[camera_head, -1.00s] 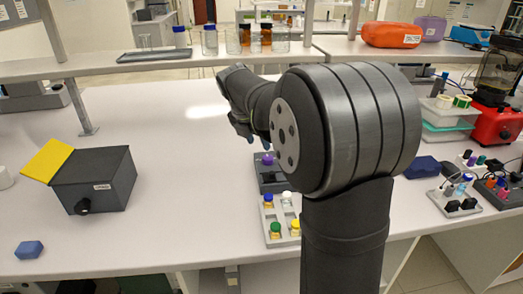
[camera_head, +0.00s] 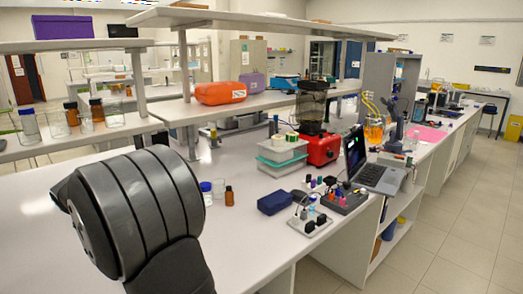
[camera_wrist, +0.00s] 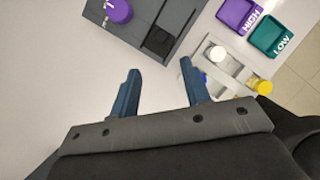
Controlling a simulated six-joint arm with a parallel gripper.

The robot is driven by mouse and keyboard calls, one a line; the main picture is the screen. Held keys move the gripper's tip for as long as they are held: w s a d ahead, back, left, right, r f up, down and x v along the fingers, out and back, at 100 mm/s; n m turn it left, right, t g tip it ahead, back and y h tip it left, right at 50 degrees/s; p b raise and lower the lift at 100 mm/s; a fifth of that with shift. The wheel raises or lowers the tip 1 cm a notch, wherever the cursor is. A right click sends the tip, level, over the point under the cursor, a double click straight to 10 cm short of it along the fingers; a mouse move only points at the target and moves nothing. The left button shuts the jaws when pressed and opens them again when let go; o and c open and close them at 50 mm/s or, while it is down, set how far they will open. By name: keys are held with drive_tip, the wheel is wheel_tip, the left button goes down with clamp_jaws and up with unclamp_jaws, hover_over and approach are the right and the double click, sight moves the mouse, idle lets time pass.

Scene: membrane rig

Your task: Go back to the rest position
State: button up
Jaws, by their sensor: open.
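My gripper (camera_wrist: 160,72) shows in the wrist view. Its two blue fingers are apart, with nothing between them. It is above the bench, just short of a dark grey device (camera_wrist: 178,22) with a purple knob (camera_wrist: 118,10). A pale vial rack (camera_wrist: 232,72) lies beyond the right finger; a white-capped vial (camera_wrist: 217,53) and a yellow-capped vial (camera_wrist: 263,87) show there. In the head view my arm fills the lower left and the gripper is out of sight.
A purple HIGH tray (camera_wrist: 239,15) and a green LOW tray (camera_wrist: 277,36) are at the upper right of the wrist view. In the head view, a blue box (camera_head: 275,202), red blender (camera_head: 322,150) and laptop (camera_head: 380,177) stand right of my arm. A shelf (camera_head: 215,109) runs behind.

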drive_tip(key=x, duration=1)
drive_tip(key=shift+w+f, duration=0.15)
drive_tip(key=shift+w, duration=0.05)
drive_tip(key=shift+w+d, duration=0.1)
drive_tip(key=shift+d, duration=0.05)
drive_tip(key=shift+o, duration=0.5)
